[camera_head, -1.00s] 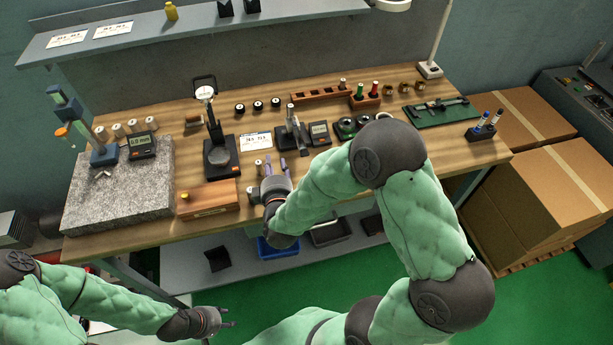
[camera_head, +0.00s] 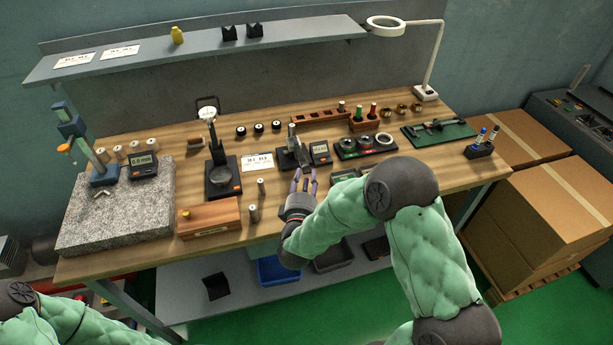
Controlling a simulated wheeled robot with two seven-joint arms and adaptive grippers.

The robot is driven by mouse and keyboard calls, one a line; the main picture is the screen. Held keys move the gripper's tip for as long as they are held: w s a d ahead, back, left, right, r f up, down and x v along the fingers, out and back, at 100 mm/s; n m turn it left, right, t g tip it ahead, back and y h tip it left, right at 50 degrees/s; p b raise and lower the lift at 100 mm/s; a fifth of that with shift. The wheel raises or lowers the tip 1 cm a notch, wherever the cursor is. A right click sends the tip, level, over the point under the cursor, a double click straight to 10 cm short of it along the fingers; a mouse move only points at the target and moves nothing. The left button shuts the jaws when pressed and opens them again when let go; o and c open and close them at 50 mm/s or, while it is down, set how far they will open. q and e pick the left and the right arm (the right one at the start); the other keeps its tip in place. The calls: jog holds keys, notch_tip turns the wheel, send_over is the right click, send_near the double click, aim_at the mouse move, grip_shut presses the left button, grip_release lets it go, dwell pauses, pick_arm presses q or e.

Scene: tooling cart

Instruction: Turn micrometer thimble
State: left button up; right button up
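A small stand with an upright grey metal instrument (camera_head: 292,140), apparently the micrometer, is at the middle of the wooden bench. A small digital readout (camera_head: 320,149) stands just right of it. The thimble is too small to make out. My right gripper (camera_head: 304,176) is just in front of the stand, with its two purple fingers apart and pointing away from me. The fingertips are close to the stand's front edge; I cannot tell whether they touch it. Nothing shows between them. My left arm shows at the bottom left, but its gripper is out of view.
A black gauge stand (camera_head: 222,178) and a wooden box (camera_head: 208,218) are to the left, with small metal cylinders (camera_head: 254,213) beside the box. A granite block (camera_head: 118,222) fills the left end.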

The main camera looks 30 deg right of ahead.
aim_at(305, 165)
jog(key=shift+x, duration=1.2)
grip_shut()
jog(key=shift+r+m, duration=0.1)
jog(key=shift+m, duration=0.2)
